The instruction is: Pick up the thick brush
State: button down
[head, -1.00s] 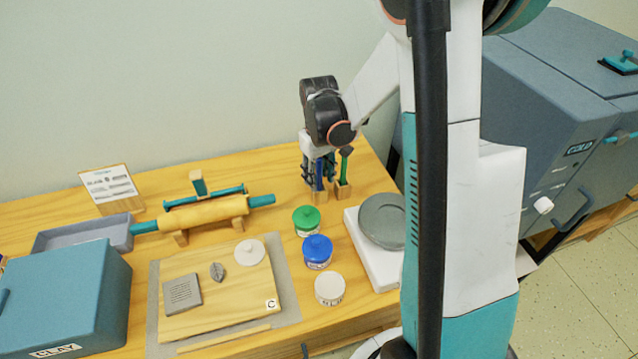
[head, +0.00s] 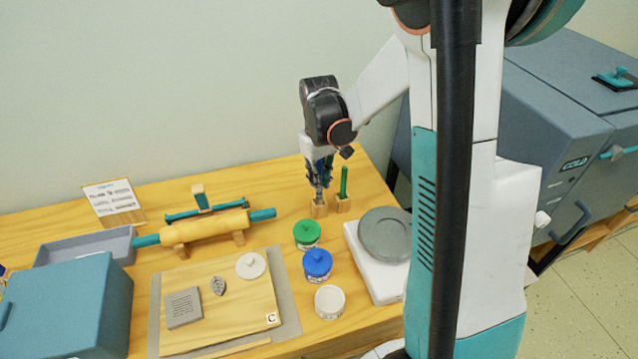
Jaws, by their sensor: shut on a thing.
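My gripper (head: 322,178) points down above the back right of the table. It is shut on a blue-handled brush (head: 319,192), which I take to be the thick brush. The fingers hide most of this brush; a narrow grey part shows below them, just over a small wooden block holder (head: 319,209). I cannot tell whether its lower end is clear of the block. A green brush (head: 344,181) stands upright in a second wooden block (head: 343,204), just right of my gripper.
Green (head: 307,234), blue (head: 318,264) and white (head: 330,301) jars stand in front of the blocks. A grey disc on a white base (head: 385,234) is to the right. A rolling pin on a stand (head: 205,227) lies left. Bare table surrounds the blocks' left side.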

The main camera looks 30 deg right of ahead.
notch_tip(320, 180, up, 16)
jog(key=p, duration=0.5)
jog(key=shift+f, duration=0.1)
dwell(0.5)
